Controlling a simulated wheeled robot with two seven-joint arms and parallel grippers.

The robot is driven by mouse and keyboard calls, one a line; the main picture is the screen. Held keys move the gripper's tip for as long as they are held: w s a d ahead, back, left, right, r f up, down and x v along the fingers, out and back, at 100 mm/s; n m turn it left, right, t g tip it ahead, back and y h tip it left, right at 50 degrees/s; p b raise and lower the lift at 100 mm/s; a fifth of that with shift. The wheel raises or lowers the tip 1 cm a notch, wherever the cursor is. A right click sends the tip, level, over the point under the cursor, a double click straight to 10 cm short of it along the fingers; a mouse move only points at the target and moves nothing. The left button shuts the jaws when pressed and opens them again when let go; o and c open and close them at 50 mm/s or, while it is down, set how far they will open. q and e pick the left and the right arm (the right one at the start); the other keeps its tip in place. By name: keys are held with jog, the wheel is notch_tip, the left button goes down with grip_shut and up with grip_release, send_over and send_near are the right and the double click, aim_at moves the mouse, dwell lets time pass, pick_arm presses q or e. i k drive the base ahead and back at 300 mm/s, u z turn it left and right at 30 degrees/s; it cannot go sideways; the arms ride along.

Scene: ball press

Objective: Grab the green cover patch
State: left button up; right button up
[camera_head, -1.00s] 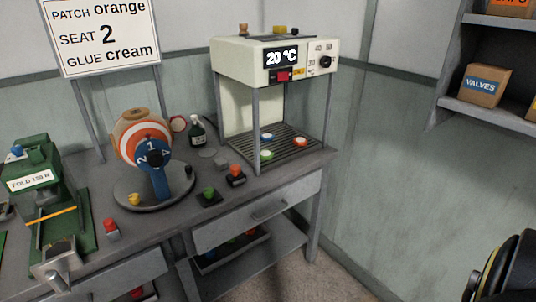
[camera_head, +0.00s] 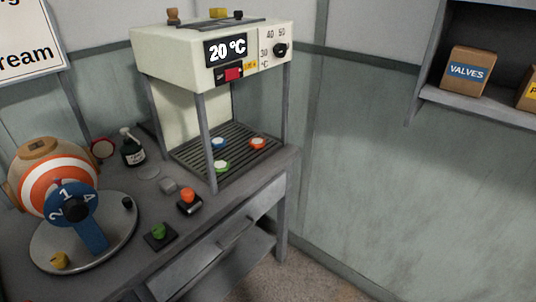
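The green cover patch may be the small round green-rimmed disc with a pale centre (camera_head: 221,166). It lies on the slatted rack (camera_head: 188,146) under the cream heater box (camera_head: 213,50). A blue-rimmed disc (camera_head: 218,142) lies behind it and an orange-rimmed disc (camera_head: 257,143) lies to its right. The heater's display reads 20 °C. Neither of my grippers is in view.
Grey posts (camera_head: 206,140) stand around the rack. In front are a green knob on a dark base (camera_head: 159,236) and an orange one (camera_head: 189,200). A striped ball (camera_head: 55,180) sits on a round stand at left. A dark bottle (camera_head: 132,148) stands behind.

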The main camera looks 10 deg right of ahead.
aim_at(221, 165)
jog(key=z, duration=0.15)
jog(key=i, duration=1.05)
jog(key=u, duration=0.3)
